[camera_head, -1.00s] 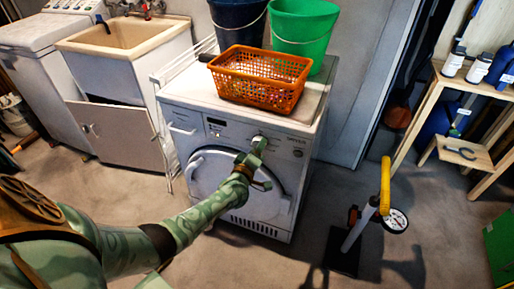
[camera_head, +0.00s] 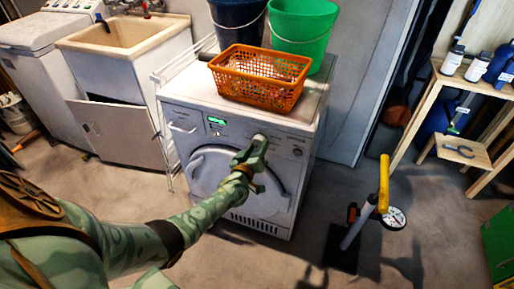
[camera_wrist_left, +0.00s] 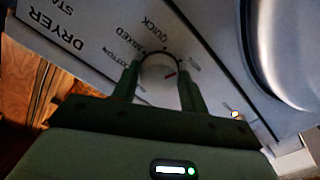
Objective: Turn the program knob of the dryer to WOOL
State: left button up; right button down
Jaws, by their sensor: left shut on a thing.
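The dryer (camera_head: 183,143) is a white front-loader with a round door. Its program knob (camera_wrist_left: 157,67) is a pale round dial with a red mark, seen close up in the left wrist view. The labels COTTON, MIXED and QUICK show around it, upside down. The red mark points right in that view, toward a small label I cannot read. My left gripper (camera_wrist_left: 159,85) is shut on the knob, one finger on each side. In the head view the left gripper (camera_head: 257,150) covers part of the dryer front. My right gripper is out of view.
The dryer display (camera_head: 216,121) glows green. An orange basket (camera_head: 262,92), a green bucket (camera_head: 302,35) and a dark blue bucket (camera_head: 237,25) stand on top. A pump with a gauge (camera_head: 393,217) stands on the floor to the right. A sink cabinet (camera_head: 120,65) is at left.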

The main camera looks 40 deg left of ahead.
pick_arm(q)
jog(key=shift+f, duration=0.1)
jog(key=o, duration=1)
jog(key=p+v, duration=0.6)
jog(key=v, duration=1)
jog(key=shift+s, duration=0.2)
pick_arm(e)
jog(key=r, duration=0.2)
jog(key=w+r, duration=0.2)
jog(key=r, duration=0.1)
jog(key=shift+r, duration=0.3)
